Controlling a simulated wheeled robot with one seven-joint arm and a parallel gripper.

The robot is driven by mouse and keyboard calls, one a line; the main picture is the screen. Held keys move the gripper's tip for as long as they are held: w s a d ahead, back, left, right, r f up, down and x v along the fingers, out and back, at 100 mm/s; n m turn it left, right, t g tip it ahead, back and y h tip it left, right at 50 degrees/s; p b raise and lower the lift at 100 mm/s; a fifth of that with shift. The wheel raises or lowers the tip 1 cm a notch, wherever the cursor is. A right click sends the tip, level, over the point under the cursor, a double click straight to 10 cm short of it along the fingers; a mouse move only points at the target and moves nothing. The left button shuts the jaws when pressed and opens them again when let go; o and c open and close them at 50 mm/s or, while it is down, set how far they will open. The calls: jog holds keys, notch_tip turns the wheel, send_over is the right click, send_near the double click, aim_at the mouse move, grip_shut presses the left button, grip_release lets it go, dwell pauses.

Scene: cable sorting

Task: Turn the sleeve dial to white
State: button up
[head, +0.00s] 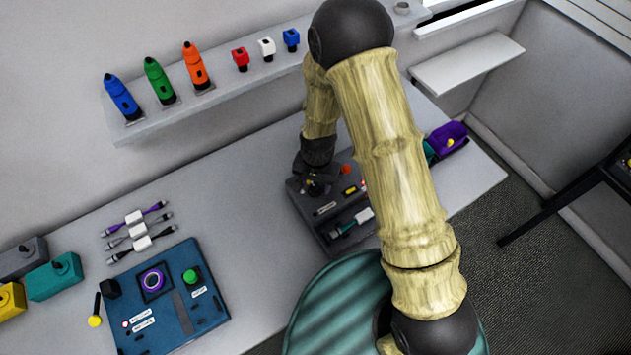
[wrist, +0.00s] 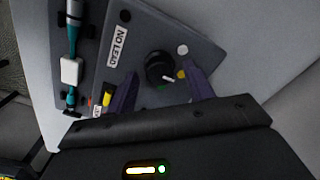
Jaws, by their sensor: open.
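The sleeve dial (wrist: 157,66) is a round black knob on a grey panel in the wrist view. Its white pointer mark faces lower right, on the side of a yellow dot (wrist: 181,74). A white dot (wrist: 182,48) sits to the upper right of the knob. My gripper (wrist: 162,71) is open, its two purple fingers on either side of the knob's lower part, with a gap to each side. Whether they are down at knob height I cannot tell. In the head view my gripper (head: 313,186) is over the left part of the panel, and my arm hides much there.
A teal cable with a white sleeve (wrist: 71,71) lies in the panel's holder. A blue board (head: 180,300), several cables and coloured blocks stand left. The shelf (head: 150,127) holds coloured tools. Open table lies between.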

jog(key=shift+f, duration=0.15)
jog(key=shift+c, duration=0.2)
jog(key=c, duration=0.9)
jog(key=shift+n, duration=0.3)
jog(key=n+b, duration=0.2)
jog(key=n, duration=0.3)
jog(key=n+b, duration=0.1)
jog(key=n, duration=0.5)
jog(key=shift+w+b, duration=0.1)
jog(key=shift+b, duration=0.2)
jog(key=shift+n, duration=0.3)
